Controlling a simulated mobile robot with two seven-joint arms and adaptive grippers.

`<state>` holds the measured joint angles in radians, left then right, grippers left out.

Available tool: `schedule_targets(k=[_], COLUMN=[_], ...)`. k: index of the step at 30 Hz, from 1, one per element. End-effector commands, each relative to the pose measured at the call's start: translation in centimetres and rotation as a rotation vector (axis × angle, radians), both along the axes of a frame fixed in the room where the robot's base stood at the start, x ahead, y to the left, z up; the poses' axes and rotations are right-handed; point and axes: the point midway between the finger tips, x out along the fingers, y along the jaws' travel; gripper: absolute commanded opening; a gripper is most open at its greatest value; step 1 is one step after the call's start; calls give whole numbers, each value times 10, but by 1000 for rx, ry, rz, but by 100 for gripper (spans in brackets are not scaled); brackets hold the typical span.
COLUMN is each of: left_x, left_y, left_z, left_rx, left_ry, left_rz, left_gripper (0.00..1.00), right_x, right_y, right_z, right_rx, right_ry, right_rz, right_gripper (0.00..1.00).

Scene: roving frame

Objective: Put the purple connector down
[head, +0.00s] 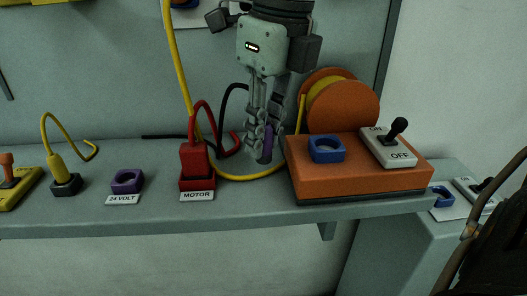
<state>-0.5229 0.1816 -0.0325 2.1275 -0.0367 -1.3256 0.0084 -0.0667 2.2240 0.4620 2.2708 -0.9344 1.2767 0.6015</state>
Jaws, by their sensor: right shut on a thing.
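My right gripper (264,150) comes down from the top middle in the head view, fingers pointing down over the grey bench. It is shut on the purple connector (268,143), a narrow purple piece partly hidden by the fingers. Its lower end is close to the bench top; I cannot tell whether it touches. A purple socket (126,181) with a "24 VOLT" label sits on the bench to the left and looks empty. My left gripper is not in view.
A red connector (194,160) stands at the "MOTOR" label, left of the gripper. An orange box (360,180) with a blue socket and switch is close on the right. A yellow cable (240,179) loops beneath the gripper. A yellow plug (62,168) stands far left.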

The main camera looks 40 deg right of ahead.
Motion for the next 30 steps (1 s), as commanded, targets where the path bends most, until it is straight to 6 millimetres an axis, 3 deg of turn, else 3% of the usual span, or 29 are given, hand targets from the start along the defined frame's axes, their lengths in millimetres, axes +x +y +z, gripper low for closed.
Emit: schedule_targets(k=[7,18,25,26,30], left_x=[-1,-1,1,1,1], left_y=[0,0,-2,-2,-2], left_z=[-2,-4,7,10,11], left_rx=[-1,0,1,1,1], left_ry=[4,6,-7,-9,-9], left_rz=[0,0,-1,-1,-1], left_gripper=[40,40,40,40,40], right_x=[-1,0,0,0,0], right_y=[0,0,0,0,0], right_z=[-34,-37,-39,-39,-38], right_rx=[0,0,0,0,0], right_ry=[4,2,2,2,2], right_rz=[1,0,0,0,0], right_gripper=[0,0,0,22,40])
